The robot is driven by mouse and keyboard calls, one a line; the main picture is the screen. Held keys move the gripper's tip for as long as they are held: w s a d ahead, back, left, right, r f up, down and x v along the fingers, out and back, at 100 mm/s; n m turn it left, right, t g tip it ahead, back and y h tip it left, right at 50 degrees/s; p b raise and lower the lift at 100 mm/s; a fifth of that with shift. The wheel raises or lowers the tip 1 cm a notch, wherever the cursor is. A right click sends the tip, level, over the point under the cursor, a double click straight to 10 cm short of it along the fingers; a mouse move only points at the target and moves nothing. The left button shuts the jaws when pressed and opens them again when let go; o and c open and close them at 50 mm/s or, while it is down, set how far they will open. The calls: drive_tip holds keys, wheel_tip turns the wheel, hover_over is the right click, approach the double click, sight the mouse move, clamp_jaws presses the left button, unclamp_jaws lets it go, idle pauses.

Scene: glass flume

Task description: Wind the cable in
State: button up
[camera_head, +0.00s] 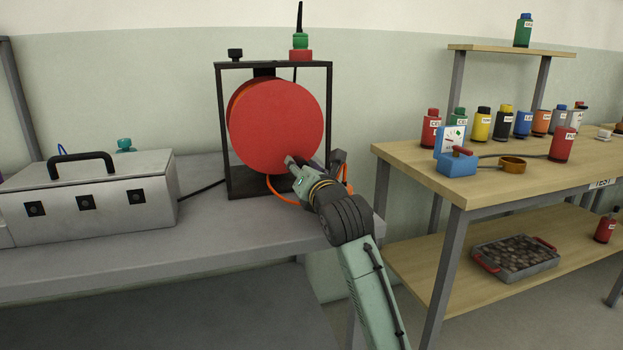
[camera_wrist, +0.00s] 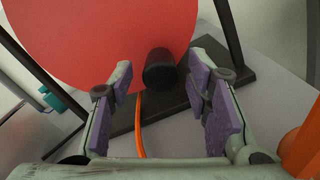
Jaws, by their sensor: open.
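A cable reel with a large red disc (camera_head: 275,128) hangs in a black frame (camera_head: 224,130) on the grey bench. In the wrist view the red disc (camera_wrist: 90,40) fills the upper left. A black crank knob (camera_wrist: 160,70) sticks out from its lower edge. My gripper (camera_head: 296,166) is at the lower right of the disc. In the wrist view its purple-padded fingers (camera_wrist: 160,95) are apart, with the knob beyond and between their tips; I cannot tell whether they touch it. An orange cable (camera_wrist: 140,125) hangs below the disc. In the head view my gripper hides the knob.
A silver case (camera_head: 110,190) with a black handle stands left of the reel on the grey bench (camera_head: 230,235). A wooden table (camera_head: 420,160) with several bottles and a blue gauge device (camera_head: 456,164) stands to the right. The front of the bench is clear.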

drive_tip(key=v, duration=1)
drive_tip(key=shift+s, duration=0.1)
drive_tip(key=shift+c, duration=0.3)
